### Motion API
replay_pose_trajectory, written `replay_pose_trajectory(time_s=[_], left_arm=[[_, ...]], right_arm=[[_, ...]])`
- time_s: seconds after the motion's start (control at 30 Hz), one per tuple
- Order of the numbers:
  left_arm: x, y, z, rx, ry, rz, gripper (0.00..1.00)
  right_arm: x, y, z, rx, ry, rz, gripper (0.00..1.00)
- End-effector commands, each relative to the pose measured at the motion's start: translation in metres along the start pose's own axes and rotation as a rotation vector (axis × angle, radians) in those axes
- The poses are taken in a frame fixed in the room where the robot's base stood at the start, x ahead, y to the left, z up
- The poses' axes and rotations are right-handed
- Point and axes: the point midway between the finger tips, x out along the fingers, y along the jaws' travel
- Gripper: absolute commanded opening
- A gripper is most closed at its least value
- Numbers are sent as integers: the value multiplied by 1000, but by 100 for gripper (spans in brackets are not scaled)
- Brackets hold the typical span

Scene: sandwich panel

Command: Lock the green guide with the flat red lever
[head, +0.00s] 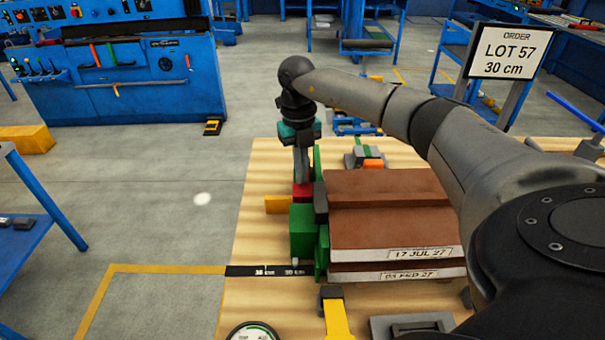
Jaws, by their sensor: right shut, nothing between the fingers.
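The green guide (303,231) stands on the wooden table along the left side of the brown panels. A small red piece, seemingly the flat red lever (303,191), shows at the top of the guide's far part. My right gripper (302,178) points down just above the red lever, shut with nothing held. I cannot tell whether its fingertips touch the lever, and they partly hide it. My left gripper is not in view.
Stacked brown panels (385,211) with dated labels fill the table's middle. A yellow-orange tab (279,205) sticks out left of the guide. A black scale strip (268,270), yellow clamp (337,318) and round dial (252,333) lie in front. Bare wood (262,170) is free at left.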

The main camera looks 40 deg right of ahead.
Motion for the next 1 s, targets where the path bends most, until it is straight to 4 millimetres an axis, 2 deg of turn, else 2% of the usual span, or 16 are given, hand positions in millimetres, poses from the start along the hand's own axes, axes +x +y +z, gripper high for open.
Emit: replay_pose_trajectory(time_s=[0.13,0.4,0.8,0.93,1.0], left_arm=[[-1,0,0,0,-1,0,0],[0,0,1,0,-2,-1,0],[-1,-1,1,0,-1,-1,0],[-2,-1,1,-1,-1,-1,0],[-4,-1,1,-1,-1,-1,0]], right_arm=[[-3,1,4,1,-1,1,0],[-13,0,26,1,0,0,0],[-15,0,29,0,0,0,0],[-26,0,29,0,-2,0,0],[-38,0,29,0,-4,1,0]])
